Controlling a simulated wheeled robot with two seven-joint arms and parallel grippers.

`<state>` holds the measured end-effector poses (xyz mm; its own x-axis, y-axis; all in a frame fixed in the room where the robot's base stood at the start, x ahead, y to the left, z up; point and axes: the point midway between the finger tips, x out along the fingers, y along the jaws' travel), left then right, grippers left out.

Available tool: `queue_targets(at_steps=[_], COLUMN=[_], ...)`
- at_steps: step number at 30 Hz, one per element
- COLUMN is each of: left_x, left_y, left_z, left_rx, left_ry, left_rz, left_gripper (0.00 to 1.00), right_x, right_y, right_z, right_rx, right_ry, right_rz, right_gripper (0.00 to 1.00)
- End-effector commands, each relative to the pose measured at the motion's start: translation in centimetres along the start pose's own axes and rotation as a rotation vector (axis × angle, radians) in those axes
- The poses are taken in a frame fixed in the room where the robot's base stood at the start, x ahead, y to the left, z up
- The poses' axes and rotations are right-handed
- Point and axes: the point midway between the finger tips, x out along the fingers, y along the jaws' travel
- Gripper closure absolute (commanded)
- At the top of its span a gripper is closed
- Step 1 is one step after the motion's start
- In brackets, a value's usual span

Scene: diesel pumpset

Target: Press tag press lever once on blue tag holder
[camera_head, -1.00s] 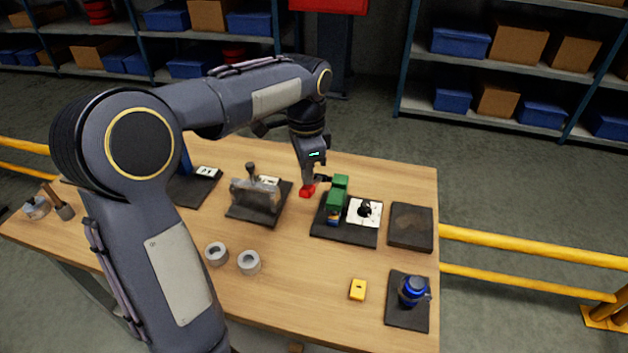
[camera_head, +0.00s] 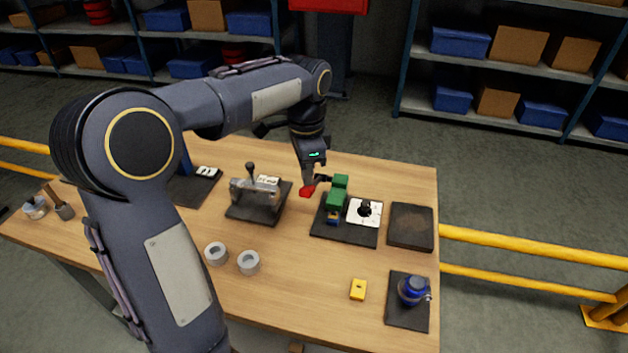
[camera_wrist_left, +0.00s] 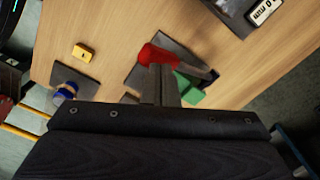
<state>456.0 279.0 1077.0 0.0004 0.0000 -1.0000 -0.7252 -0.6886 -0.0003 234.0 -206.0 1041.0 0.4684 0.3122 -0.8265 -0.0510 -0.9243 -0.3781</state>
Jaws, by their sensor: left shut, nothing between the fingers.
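The green tag press (camera_head: 338,195) stands on a dark base plate towards the right of the table. Its lever ends in a red grip (camera_head: 306,191), which sticks out to the left. A small blue piece (camera_head: 333,219), which looks like the blue tag holder, sits low under the green body and is partly hidden. My left gripper (camera_head: 308,184) is shut and empty, pointing down right at the red grip. In the left wrist view the closed fingers (camera_wrist_left: 161,72) overlap the red grip (camera_wrist_left: 157,53); I cannot tell whether they touch. My right gripper is not in view.
Beside the press are a white plate with a black knob (camera_head: 364,209) and a dark flat pad (camera_head: 411,227). A grey lever device (camera_head: 255,195) stands left. Grey rings (camera_head: 249,263), a yellow block (camera_head: 358,289) and a blue item (camera_head: 412,290) lie nearer.

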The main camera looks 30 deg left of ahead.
Motion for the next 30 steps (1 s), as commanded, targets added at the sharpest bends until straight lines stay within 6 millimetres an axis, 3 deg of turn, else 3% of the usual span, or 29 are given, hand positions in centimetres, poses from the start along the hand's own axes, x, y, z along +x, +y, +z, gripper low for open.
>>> queue_targets(at_steps=[30], left_x=[5.0], left_y=[0.4], left_z=[0.2], left_rx=[0.0], left_ry=[0.0], left_rz=[0.0], left_gripper=[1.0], right_x=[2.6], right_y=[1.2], right_z=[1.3], right_rx=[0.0], right_ry=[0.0], right_rz=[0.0], right_gripper=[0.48])
